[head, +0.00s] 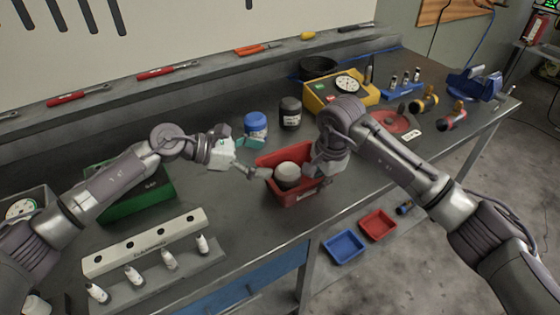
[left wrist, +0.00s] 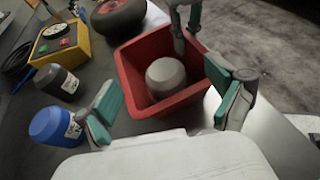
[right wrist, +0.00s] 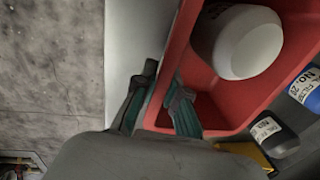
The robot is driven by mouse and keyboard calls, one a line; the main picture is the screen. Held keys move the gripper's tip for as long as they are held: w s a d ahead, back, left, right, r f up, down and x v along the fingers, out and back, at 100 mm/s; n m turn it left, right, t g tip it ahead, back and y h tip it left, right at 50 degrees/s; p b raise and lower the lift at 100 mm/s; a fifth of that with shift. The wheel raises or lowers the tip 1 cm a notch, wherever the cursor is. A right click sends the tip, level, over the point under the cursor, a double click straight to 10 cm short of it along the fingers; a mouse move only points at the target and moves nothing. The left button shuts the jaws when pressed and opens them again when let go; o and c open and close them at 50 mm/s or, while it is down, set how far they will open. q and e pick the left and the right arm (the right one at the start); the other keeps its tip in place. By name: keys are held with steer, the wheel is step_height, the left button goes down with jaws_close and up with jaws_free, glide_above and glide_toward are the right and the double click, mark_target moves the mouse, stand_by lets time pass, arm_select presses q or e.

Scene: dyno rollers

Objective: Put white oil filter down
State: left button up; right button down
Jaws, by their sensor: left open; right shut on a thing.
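The white oil filter (head: 287,174) sits inside a red bin (head: 290,197). In the left wrist view the filter (left wrist: 165,77) rests on the bin's floor, and in the right wrist view it (right wrist: 238,42) is partly cut off by the frame edge. My left gripper (head: 256,158) is open and empty beside the bin's left side, its fingers spread with the bin beyond them. My right gripper (right wrist: 157,107) is shut on the wall of the red bin, at its right side in the head view. It does not touch the filter.
A yellow tester (head: 340,92) stands behind. The workbench's front edge is close to the bin.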

arm_select(q)
steer(key=v, duration=0.6)
arm_select(e)
steer(key=shift+f, duration=0.1)
arm_select(q)
steer(key=shift+a, duration=0.1)
arm_select(e)
steer(key=c, duration=1.2)
jaws_free()
steer(key=shift+o, duration=0.2)
steer(key=shift+r, duration=0.2)
step_height(320, 180, up, 12)
steer(key=s+d, duration=0.1)
steer(key=shift+s+f, duration=0.2)
steer(key=shift+f, duration=0.05)
